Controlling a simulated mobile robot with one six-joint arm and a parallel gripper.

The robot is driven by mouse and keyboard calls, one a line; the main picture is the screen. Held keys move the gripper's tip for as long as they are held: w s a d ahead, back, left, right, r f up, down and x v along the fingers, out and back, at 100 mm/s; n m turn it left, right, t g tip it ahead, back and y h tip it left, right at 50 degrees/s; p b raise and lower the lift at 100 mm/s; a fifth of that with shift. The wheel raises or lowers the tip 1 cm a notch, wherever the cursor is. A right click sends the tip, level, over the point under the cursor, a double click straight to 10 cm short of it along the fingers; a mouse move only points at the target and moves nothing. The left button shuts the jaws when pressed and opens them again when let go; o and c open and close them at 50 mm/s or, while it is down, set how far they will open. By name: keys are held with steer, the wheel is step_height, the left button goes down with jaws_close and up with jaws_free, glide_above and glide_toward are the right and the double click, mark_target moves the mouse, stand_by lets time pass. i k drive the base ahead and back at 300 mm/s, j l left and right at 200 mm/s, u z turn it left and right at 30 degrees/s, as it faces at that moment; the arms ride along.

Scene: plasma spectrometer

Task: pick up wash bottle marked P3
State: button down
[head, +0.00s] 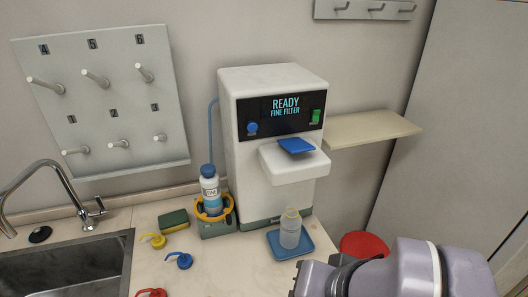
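No P3 marking can be read in the head view. A translucent bottle (290,231) with a yellowish neck stands upright on a small blue tray (274,249) in front of the white machine. Another bottle (210,185) with a blue cap and a label too small to read stands in a green holder (219,228) with a yellow ring, left of the machine. My gripper (312,279) is at the bottom edge, a little below and right of the blue tray, apart from both bottles. Its fingers are partly cut off, so its opening cannot be told.
The white machine (250,170) reads READY FINE FILTER; a blue tube runs down its left side. Yellow (155,240), blue (181,260) and red (152,293) nozzle caps and a sponge (174,220) lie near the sink (70,270). A red round object (362,243) is at right.

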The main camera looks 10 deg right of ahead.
mark_target(290, 220)
steer(key=l+u, duration=0.2)
steer(key=u, duration=0.2)
steer(key=l+u, duration=0.15)
steer(key=u, duration=0.25)
steer(key=l+u, duration=0.2)
steer(key=u, duration=0.25)
